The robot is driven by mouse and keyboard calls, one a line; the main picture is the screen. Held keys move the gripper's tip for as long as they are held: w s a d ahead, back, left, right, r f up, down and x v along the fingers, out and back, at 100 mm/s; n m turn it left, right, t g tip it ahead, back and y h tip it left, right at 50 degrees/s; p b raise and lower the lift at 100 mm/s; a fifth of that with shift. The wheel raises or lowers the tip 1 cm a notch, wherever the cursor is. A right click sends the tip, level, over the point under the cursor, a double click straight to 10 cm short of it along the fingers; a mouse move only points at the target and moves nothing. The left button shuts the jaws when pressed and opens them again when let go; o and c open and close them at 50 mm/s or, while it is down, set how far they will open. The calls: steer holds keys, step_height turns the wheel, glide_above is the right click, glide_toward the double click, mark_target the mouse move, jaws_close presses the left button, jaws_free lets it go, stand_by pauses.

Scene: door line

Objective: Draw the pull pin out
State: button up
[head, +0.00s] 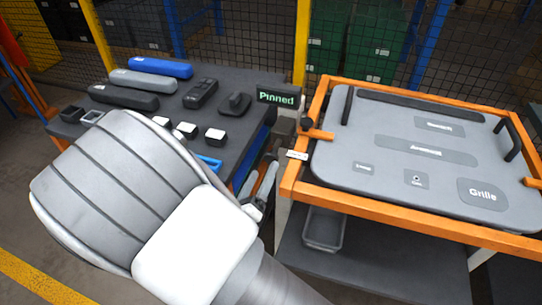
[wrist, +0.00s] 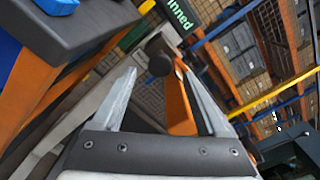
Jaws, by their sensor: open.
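The pull pin shows a round black knob (wrist: 159,55) in the wrist view, beside an orange bar (wrist: 180,105). In the head view the small dark knob (head: 305,123) sits at the left corner of the orange-framed cart. My gripper (wrist: 156,70) is open, with its two pale fingers apart. The knob appears between and slightly beyond the fingertips, and I see no grip on it. In the head view my arm hides most of the gripper, and only part of the fingers (head: 266,180) shows. The pin's shaft is hidden. A sign (head: 277,97) reads "Pinned".
The cart's grey panel (head: 345,170) has labelled recesses and black handles. A dark table (head: 225,120) at left holds a blue bar, grey bars and small blocks. A grey bin (head: 323,228) stands on the lower shelf. A mesh fence with yellow posts runs behind.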

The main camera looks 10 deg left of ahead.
mark_target(269, 159)
steer(key=w, duration=0.7)
steer(key=shift+d, duration=0.3)
jaws_close()
stand_by(1.0)
